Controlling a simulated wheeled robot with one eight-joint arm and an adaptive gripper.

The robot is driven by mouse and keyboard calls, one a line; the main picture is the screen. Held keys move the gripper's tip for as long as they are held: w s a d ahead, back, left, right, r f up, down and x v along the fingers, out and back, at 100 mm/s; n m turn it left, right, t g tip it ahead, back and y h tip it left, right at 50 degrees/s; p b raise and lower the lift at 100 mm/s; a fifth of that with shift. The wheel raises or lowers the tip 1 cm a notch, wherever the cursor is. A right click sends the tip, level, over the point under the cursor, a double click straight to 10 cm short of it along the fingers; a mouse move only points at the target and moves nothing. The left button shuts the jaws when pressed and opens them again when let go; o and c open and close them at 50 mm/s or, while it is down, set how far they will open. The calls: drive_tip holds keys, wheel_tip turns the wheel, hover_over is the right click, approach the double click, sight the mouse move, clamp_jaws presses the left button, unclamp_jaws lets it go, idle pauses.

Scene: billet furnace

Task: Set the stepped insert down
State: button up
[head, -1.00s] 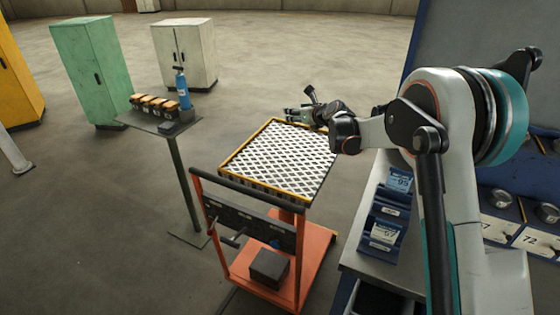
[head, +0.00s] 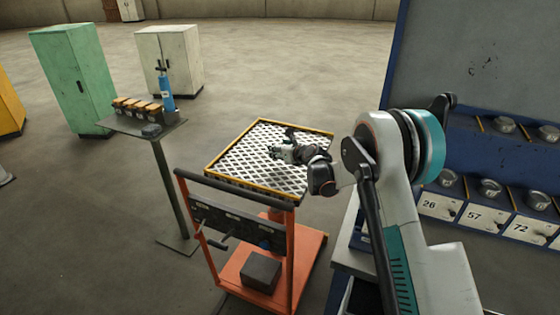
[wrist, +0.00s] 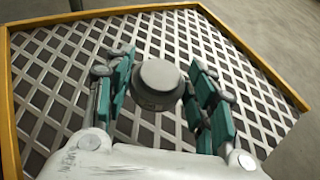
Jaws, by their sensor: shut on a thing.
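The stepped insert (wrist: 160,80) is a grey round piece with a narrower disc on top of a wider body. In the wrist view it sits between the teal fingers of my gripper (wrist: 162,92), which is shut on it. Below it is the metal lattice top of the cart (wrist: 50,72), edged in yellow. In the head view my gripper (head: 276,153) is over the middle of that lattice top (head: 235,165). The insert is too small to make out there. I cannot tell whether its underside touches the lattice.
The lattice top is otherwise bare. The orange cart (head: 312,245) has a dark handle rail in front. A small stand (head: 128,123) with orange-topped blocks and a blue bottle (head: 166,90) is to the left. A blue rack (head: 480,150) with numbered bins stands to the right.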

sight(280, 165)
drive_tip(key=shift+f+b, duration=0.55)
drive_tip(key=shift+f, duration=1.65)
drive_tip(key=shift+f, duration=0.2)
drive_tip(key=o, duration=1.6)
drive_tip(key=shift+r, duration=0.2)
